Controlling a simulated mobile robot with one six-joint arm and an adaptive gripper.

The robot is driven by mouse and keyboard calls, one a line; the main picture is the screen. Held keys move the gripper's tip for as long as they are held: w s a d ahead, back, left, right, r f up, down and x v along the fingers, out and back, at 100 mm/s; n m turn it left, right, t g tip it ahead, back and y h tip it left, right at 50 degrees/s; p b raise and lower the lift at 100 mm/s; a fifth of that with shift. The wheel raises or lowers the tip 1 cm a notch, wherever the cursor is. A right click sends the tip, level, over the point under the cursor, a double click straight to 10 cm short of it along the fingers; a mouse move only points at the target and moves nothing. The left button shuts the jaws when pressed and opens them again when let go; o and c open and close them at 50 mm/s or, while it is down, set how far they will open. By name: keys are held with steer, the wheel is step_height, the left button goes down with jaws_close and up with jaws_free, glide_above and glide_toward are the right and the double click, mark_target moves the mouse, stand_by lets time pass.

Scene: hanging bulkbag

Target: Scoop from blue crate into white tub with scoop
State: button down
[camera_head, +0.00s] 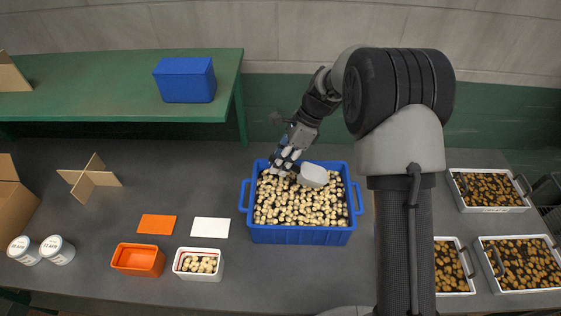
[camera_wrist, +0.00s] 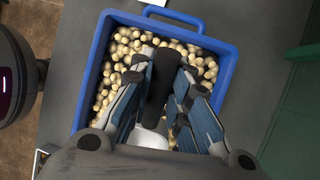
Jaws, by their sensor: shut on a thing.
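My gripper (camera_head: 284,160) is over the back left part of the crate, shut on the dark handle (camera_wrist: 162,78) of the scoop. The scoop's pale bowl (camera_head: 313,175) is over the pieces, near the back middle of the crate. I cannot tell whether it touches them or holds any. The white tub (camera_head: 200,276) stands left of the crate with several pale pieces inside.
An orange tub (camera_head: 138,261) stands beside the white tub. Orange (camera_head: 157,224) and white (camera_head: 210,227) cards lie behind them. White lidded jars (camera_head: 57,250) are far left. Trays of brown pieces (camera_head: 486,190) are at right. A green table (camera_head: 110,95) holds a blue box (camera_head: 185,80).

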step_height(320, 180, down, 10)
steer(key=d+b, duration=0.3)
steer(key=b, duration=0.5)
stand_by(1.2)
steer(key=shift+a, duration=0.1)
stand_by(0.8)
